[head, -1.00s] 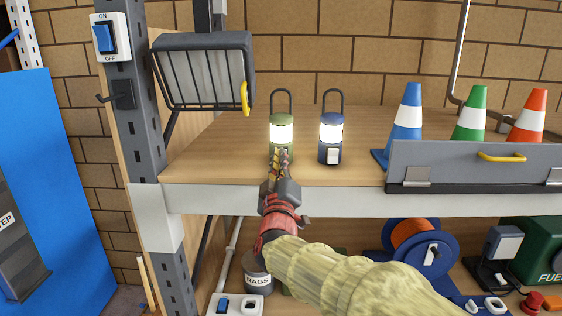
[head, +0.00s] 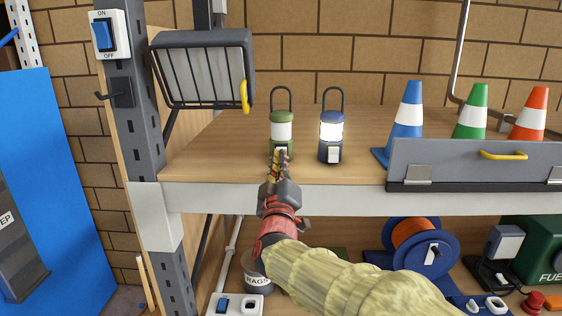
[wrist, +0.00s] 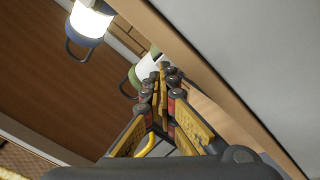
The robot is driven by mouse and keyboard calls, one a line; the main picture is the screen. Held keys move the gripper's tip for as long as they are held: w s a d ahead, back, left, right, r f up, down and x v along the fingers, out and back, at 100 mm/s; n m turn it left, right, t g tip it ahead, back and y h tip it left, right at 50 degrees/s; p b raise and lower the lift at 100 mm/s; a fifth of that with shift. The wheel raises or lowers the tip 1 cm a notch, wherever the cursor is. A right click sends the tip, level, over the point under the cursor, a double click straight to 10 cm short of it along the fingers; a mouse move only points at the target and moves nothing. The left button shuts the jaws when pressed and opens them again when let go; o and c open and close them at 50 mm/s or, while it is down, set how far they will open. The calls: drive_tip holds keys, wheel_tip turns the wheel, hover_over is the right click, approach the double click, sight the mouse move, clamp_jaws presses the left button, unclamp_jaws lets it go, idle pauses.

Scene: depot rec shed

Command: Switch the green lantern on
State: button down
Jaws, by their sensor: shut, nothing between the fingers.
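The green lantern (head: 282,131) stands upright on the wooden shelf. Its white band is dull, with no glow. It also shows partly hidden behind my fingers in the wrist view (wrist: 135,76). My gripper (head: 282,156) is shut and empty, with its fingertips at the low front of the green lantern. They cover most of its pale switch, and I cannot tell whether they touch it. The blue lantern (head: 331,152) stands to the right, its band glowing brightly and its white switch in plain view. It also shows lit in the wrist view (wrist: 88,22).
A caged floodlight (head: 205,75) with a yellow handle is at the left, by the post with an ON/OFF switch (head: 102,36). Blue, green and orange cones (head: 470,112) stand behind a grey panel (head: 455,165) at the right. The shelf's white front edge (head: 340,200) runs below the lanterns.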

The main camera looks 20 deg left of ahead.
drive_tip(key=s+d+b, duration=0.1)
drive_tip(key=s, duration=0.5)
drive_tip(key=shift+s+d, duration=0.35)
